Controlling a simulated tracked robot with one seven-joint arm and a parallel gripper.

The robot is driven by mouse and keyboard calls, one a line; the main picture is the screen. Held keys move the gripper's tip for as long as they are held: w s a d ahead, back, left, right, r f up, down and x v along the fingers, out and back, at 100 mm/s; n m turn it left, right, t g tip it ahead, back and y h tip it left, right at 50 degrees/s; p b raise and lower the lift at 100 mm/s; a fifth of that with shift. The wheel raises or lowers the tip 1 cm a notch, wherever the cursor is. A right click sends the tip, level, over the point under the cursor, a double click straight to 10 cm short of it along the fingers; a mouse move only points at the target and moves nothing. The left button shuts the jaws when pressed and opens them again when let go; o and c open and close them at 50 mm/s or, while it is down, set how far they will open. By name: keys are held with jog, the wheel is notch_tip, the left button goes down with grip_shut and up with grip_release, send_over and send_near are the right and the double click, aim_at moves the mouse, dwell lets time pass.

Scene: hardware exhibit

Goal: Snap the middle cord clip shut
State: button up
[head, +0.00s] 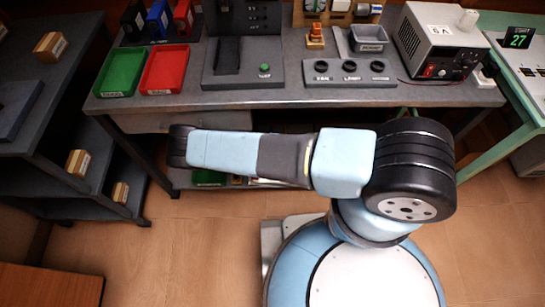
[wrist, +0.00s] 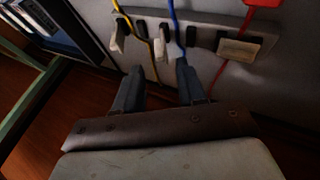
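The middle cord clip (wrist: 161,43) is in the upper middle of the wrist view, on a grey panel. Its pale lever hangs down beside the blue cord (wrist: 175,28), apart from the black catch (wrist: 191,35), so it stands open. My gripper (wrist: 160,68) is open, its two dark fingers spread just below this clip in the picture; I see nothing between them. Whether a fingertip touches the clip or cord is unclear. In the head view, neither clips nor gripper can be made out.
The left clip (wrist: 117,40) hangs open beside the yellow cord (wrist: 147,42). The right clip (wrist: 238,47) lies across the red cord (wrist: 219,75). In the head view, a grey workbench (head: 290,98) carries a green tray (head: 119,72), a red tray (head: 165,70) and a power supply (head: 440,40).

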jog(key=shift+x, duration=3.2)
jog(key=shift+d, duration=0.1)
grip_shut()
